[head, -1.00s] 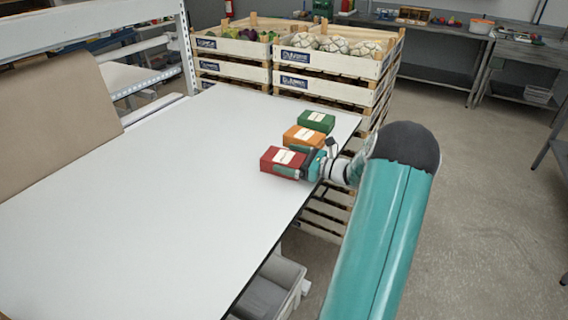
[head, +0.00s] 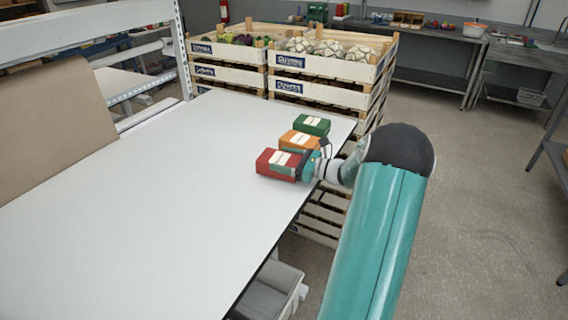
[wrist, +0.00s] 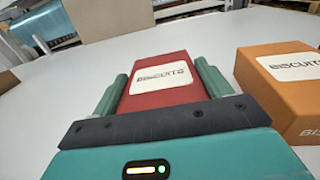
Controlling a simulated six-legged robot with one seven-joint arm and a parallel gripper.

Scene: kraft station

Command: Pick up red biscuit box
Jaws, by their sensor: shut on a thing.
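The red biscuit box (head: 267,161) is at the right edge of the white table in the head view. It also fills the middle of the wrist view (wrist: 160,72), with its white "BISCUITS" label facing up. My gripper (wrist: 163,85) is shut on the box, with one green finger along each side. In the head view my gripper (head: 300,166) reaches the box from the right. I cannot tell whether the box touches the table or is slightly above it.
An orange biscuit box (head: 298,140) stands close behind the red one, and a green box (head: 312,125) is behind that. The white table (head: 150,180) is clear to the left. Stacked wooden crates (head: 325,95) stand at its far end. A grey bin (head: 270,290) is below its edge.

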